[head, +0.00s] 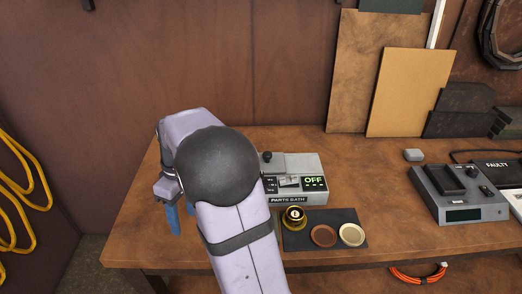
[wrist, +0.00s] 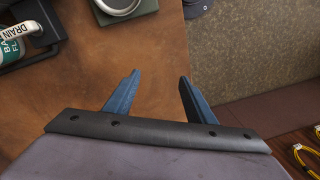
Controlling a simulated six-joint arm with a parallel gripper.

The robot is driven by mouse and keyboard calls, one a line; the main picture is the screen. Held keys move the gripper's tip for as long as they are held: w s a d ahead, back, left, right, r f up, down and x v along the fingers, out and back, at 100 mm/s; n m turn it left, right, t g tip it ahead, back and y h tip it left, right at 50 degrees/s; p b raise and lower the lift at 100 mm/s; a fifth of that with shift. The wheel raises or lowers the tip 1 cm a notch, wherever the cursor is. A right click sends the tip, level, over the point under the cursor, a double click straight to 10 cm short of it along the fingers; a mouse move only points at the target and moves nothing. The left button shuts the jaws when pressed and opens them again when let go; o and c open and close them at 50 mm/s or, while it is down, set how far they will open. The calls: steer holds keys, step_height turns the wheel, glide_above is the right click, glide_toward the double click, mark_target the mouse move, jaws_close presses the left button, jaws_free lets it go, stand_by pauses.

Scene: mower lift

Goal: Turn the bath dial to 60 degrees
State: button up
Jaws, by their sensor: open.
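The parts bath (head: 297,196) is a grey box labelled PARTS BATH, standing on the bench just right of my arm. My arm hides the box's left part. My gripper (head: 173,222) is left of the box, over the bench's left part, with blue fingers pointing down. In the wrist view my gripper (wrist: 160,75) is open and empty, its fingers apart above the bench edge.
A dark mat (head: 286,240) before the bath holds a gold-and-black round item (head: 294,216), a brown disc (head: 323,236) and a cream disc (head: 352,234). A grey device (head: 460,195) stands right. The wrist view shows a DRAIN-labelled bottle (wrist: 14,47) and the floor (wrist: 260,50) beyond the edge.

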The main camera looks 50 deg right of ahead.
steer(key=s+d+r+n+p, duration=0.1)
steer(key=d+r+p, duration=0.1)
steer(key=d, duration=0.6)
steer(key=s+d+r+n+h+p, duration=0.1)
steer(key=s+d+r+n+p, duration=0.1)
steer(key=d, duration=0.6)
steer(key=s+d+r+n+p, duration=0.1)
steer(key=s+d+r+p, duration=0.1)
steer(key=d+r, duration=0.3)
steer(key=shift+d+p, duration=0.9)
steer(key=shift+d, duration=1.15)
steer(key=shift+f+p, duration=1.15)
steer(key=shift+f, duration=2.6)
steer(key=c, duration=1)
